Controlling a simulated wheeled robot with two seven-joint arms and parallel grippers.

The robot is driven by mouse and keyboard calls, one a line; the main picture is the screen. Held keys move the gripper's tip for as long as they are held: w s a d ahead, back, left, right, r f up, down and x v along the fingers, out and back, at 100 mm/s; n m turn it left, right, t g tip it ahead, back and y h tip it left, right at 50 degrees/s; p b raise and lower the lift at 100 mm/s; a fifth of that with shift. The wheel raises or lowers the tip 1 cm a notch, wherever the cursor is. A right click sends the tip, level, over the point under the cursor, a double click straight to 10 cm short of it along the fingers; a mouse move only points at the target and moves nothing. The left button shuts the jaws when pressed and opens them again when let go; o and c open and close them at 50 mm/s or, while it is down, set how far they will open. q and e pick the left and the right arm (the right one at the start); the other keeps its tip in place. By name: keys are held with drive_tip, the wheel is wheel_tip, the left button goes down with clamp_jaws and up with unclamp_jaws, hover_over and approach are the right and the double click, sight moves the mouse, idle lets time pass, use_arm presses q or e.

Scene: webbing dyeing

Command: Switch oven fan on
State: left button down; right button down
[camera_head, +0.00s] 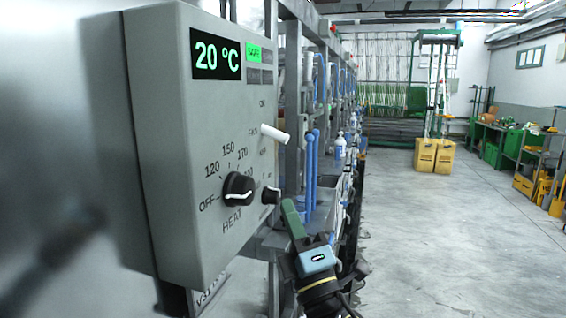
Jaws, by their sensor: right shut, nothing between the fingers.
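A grey oven control box (205,130) fills the left of the head view. Its display (216,54) reads 20 °C, with a small lit green label (254,54) beside it. The fan switch is a white lever (275,133) beside the FAN lettering, sticking out to the right. The black heat knob (239,188) sits below, among the markings OFF, 120, 150 and 170. A smaller black knob (270,195) is to its right. My right gripper (291,209) is shut and empty, just right of the small knob and below the fan lever. My left gripper is not in view.
A metal machine frame (292,100) with blue handles (312,165) stands behind the box. Open concrete floor (440,240) lies to the right. Yellow boxes (435,156) and a green bench (500,145) are farther back.

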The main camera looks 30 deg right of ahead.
drive_tip(key=p, duration=0.4)
approach(275, 138)
drive_tip(key=w+a+r, duration=0.2)
drive_tip(key=w, duration=0.1)
drive_tip(key=shift+w+d+r+p, duration=0.25)
drive_tip(key=shift+w+d+p, duration=0.05)
drive_tip(key=shift+d, duration=0.1)
drive_tip(key=shift+w+d+r+p, duration=0.25)
drive_tip(key=shift+d+r+p, duration=0.05)
drive_tip(key=shift+d, duration=0.15)
drive_tip(key=shift+w+d+r, duration=0.2)
drive_tip(key=shift+d, duration=0.25)
